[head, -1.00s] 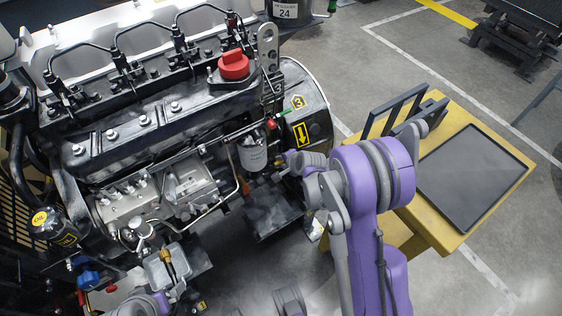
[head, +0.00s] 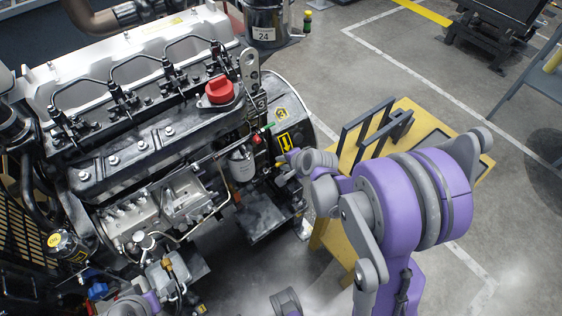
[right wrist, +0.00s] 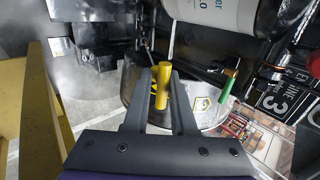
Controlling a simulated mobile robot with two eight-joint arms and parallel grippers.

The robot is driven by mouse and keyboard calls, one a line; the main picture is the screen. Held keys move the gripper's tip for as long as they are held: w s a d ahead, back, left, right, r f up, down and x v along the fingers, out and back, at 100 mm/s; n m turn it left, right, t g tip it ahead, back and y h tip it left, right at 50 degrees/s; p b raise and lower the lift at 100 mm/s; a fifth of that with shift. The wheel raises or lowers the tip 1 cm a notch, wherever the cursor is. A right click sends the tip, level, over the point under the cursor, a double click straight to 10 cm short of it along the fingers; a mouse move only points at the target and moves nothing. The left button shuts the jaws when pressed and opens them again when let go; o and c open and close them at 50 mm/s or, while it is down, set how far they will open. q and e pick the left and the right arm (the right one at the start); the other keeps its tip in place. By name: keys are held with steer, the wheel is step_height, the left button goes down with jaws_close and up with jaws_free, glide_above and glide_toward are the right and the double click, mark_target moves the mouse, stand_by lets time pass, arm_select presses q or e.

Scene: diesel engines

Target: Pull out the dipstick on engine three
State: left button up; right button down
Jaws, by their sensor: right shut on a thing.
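My right gripper (head: 284,164) is beside that end, right of the white filter (head: 243,165). In the right wrist view, my right gripper (right wrist: 160,90) is shut on a yellow cylindrical handle (right wrist: 163,82), the dipstick's. I cannot see a rod below it or tell how far out it is.
A green-handled part (right wrist: 228,84) and an engine 3 plate (right wrist: 275,102) are close by in the right wrist view. A red cap (head: 220,91) is on top of the engine. A yellow cart (head: 340,235) with grey rack bars stands right, partly behind my right arm.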

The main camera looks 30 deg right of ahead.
steer(key=shift+w, duration=0.1)
steer(key=c, duration=0.7)
jaws_free()
steer(key=shift+c, duration=0.2)
steer(key=p+v, duration=0.2)
steer(key=v, duration=0.9)
steer(key=s+a+r+n+g+p, duration=0.1)
steer(key=s+a+r+n+p, duration=0.2)
steer(key=n, duration=0.5)
steer(key=s+a+r+n+g+h+p, duration=0.1)
steer(key=s+a+r+n+p, duration=0.2)
steer(key=s+a+r+n, duration=0.3)
steer(key=s+a+n, duration=0.1)
steer(key=s+n, duration=0.1)
steer(key=s, duration=0.1)
steer(key=shift+s+a+g, duration=0.35)
steer(key=shift+s+g, duration=0.05)
